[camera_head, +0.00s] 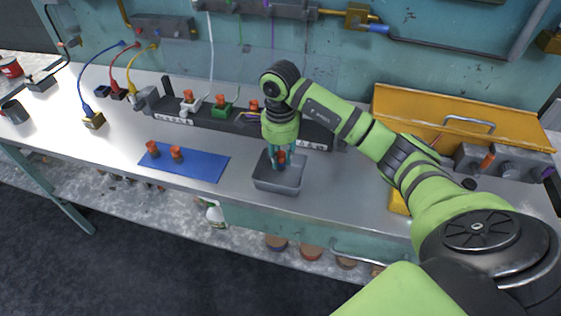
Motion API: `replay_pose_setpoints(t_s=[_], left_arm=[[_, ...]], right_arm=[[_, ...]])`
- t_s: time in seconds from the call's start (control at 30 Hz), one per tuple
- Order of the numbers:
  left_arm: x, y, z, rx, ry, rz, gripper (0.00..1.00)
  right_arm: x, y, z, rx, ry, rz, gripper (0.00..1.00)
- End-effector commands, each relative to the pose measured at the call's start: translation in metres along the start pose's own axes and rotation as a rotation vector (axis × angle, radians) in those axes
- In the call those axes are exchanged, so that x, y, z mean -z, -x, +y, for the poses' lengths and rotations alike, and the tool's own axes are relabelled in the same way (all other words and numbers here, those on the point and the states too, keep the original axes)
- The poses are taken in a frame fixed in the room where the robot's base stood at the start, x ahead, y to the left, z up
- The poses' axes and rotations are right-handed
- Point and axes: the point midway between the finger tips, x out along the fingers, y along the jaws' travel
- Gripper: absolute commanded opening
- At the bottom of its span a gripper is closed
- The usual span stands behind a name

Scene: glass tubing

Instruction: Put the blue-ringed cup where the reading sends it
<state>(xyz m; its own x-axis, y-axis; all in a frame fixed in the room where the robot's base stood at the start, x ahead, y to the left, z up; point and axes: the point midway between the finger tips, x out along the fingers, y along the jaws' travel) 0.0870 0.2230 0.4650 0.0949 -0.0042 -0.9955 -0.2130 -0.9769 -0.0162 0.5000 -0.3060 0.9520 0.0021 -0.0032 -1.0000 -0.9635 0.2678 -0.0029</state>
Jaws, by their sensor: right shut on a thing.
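My right gripper (281,160) points down and is shut on a small orange-brown cup (281,157), at or just inside the opening of a grey bin (277,186). The fingers hide much of the cup, and I cannot make out a ring colour or whether it touches the bin floor. Two similar orange-brown cups (177,153) stand on a blue mat (195,168) left of the bin. Several orange-topped pieces sit along a dark rack (170,119) behind, one on a white block (190,106) and one on a green block (222,112). I cannot read any reading. My left gripper is out of view.
A yellow case (455,112) and grey valve blocks (490,160) stand at the right. A yellow plug block (94,121) with a blue cable stands at the left. The bench (100,150) is clear around the mat. A clear panel stands behind the rack.

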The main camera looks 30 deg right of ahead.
Motion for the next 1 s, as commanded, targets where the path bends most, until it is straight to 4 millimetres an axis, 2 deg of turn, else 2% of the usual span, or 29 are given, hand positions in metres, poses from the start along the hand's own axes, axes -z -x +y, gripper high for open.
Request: replay_pose_setpoints(t_s=[0.1,0.27,0.67,0.7,0.73,1.0], left_arm=[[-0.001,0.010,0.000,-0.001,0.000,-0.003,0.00],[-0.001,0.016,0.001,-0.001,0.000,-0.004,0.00],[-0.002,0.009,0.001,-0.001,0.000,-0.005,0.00],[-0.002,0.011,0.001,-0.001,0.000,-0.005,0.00],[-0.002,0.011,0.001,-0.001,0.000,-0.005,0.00],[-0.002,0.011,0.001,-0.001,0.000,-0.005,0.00]], right_arm=[[0.000,-0.016,0.002,-0.009,-0.001,0.000,0.04],[0.000,-0.035,0.001,-0.004,-0.001,-0.001,0.04],[0.000,-0.043,0.001,-0.001,0.000,0.000,0.04],[0.000,-0.041,0.001,-0.001,0.000,0.000,0.38],[0.000,-0.041,0.001,-0.001,0.000,0.000,0.49],[0.000,-0.041,0.001,-0.002,0.000,0.000,0.49]])
